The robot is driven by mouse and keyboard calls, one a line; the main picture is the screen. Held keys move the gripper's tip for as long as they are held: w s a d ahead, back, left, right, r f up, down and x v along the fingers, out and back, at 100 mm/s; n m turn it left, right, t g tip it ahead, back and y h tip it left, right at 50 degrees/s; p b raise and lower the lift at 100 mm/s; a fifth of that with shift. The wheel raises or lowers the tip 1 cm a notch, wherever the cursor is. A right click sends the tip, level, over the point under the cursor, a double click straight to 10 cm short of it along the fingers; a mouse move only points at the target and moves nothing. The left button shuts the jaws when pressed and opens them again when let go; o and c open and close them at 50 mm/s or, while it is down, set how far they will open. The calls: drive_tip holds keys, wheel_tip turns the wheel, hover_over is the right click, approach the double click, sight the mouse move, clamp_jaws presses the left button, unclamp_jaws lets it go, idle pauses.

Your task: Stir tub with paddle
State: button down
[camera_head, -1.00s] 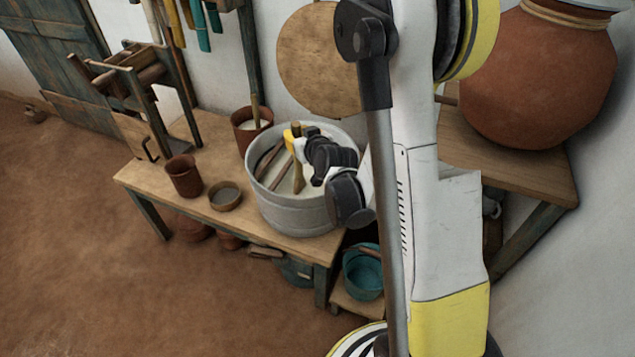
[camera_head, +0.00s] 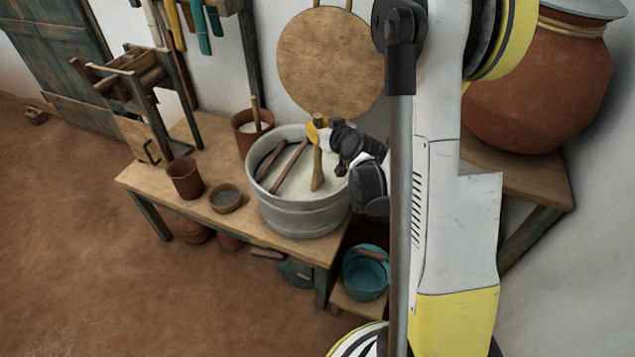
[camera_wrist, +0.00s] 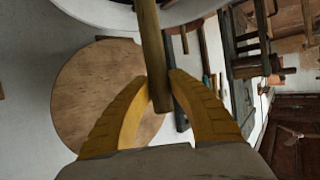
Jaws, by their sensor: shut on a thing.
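A round grey metal tub (camera_head: 300,218) stands on the low wooden bench and holds whitish liquid. My gripper (camera_head: 318,130) is over the right back part of the tub, shut on the upper end of a wooden paddle (camera_head: 317,180). The paddle hangs nearly upright, and its wider lower end meets the whitish liquid. In the wrist view, the yellow fingers (camera_wrist: 160,85) close on the paddle shaft (camera_wrist: 152,45), and part of the tub's rim (camera_wrist: 95,12) shows at the top. Two dark sticks (camera_head: 288,168) lie across the tub to the left of the paddle.
On the bench (camera_head: 160,180) left of the tub stand a brown cup (camera_head: 184,180) and a small bowl (camera_head: 225,199). A clay pot (camera_head: 247,135) with a stick stands behind. A round board (camera_head: 328,62) hangs on the wall. A teal bucket (camera_head: 365,278) sits below right.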

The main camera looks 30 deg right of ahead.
wheel_tip(320, 180, up, 19)
drive_tip(key=p, duration=1.2)
drive_tip(key=shift+p, duration=0.4)
drive_tip(key=shift+a+f, duration=0.1)
drive_tip(key=shift+f, duration=0.05)
